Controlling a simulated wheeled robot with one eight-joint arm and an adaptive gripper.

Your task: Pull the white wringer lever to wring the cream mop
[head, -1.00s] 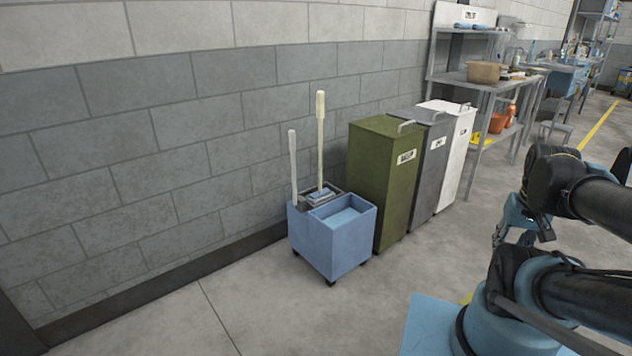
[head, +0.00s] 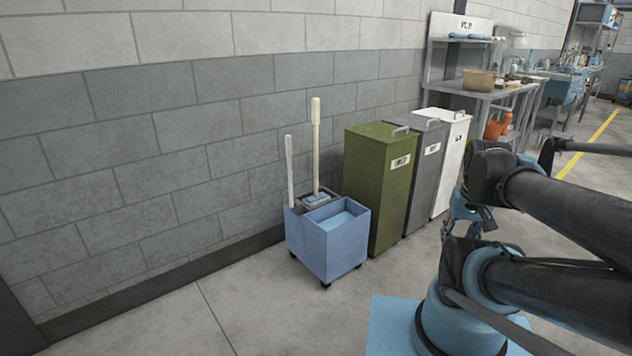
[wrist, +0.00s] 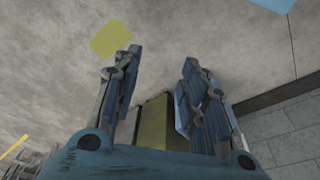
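The blue mop bucket (head: 328,248) stands on casters by the wall in the head view. The white wringer lever (head: 289,170) rises nearly upright at its left. The cream mop (head: 316,142) stands upright behind it, its handle higher than the lever and its lower end at the grey wringer (head: 313,203). My gripper (wrist: 162,56) is open and empty in the wrist view, its two blue fingers apart above bare floor. In the head view it is right of the bucket and bins, partly hidden by my arm. Neither lever nor mop shows clearly in the wrist view.
Olive (head: 377,190), grey (head: 424,178) and white (head: 452,165) bins stand right of the bucket along the block wall (head: 150,150). A metal shelf table (head: 470,88) with a pot is farther back. Floor (head: 245,305) in front of the bucket is clear.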

